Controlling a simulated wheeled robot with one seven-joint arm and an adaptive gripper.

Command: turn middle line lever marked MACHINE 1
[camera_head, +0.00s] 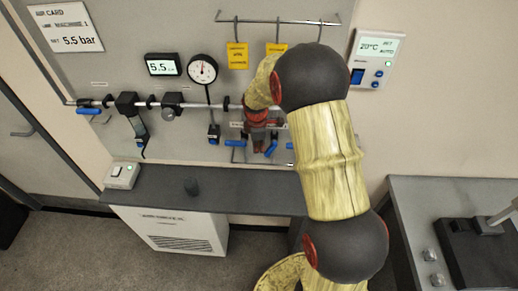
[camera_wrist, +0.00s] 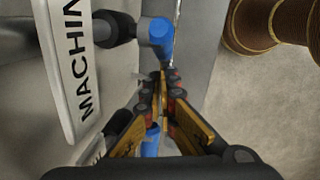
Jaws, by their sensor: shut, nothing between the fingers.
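Several blue-handled levers hang along the lower line of the wall panel (camera_head: 150,20). In the head view, one blue lever (camera_head: 235,143) is left of my gripper (camera_head: 258,146) and another blue lever (camera_head: 271,149) is just right of it. The wrist view shows a white plate (camera_wrist: 75,60) reading "MACHIN", its end cut off. A blue lever end (camera_wrist: 157,38) on a dark stem is beside that plate, beyond my fingertips. Another blue part (camera_wrist: 150,143) shows behind the fingers. My gripper (camera_wrist: 162,88) is shut and empty; contact with a lever is unclear.
A pipe with valves, a gauge (camera_head: 202,68) and a 5.5 display (camera_head: 163,65) cross the panel. Yellow tags (camera_head: 237,56) hang above. A dark shelf (camera_head: 240,190) runs below, carrying a switch box (camera_head: 122,175). A grey table (camera_head: 410,205) is at right.

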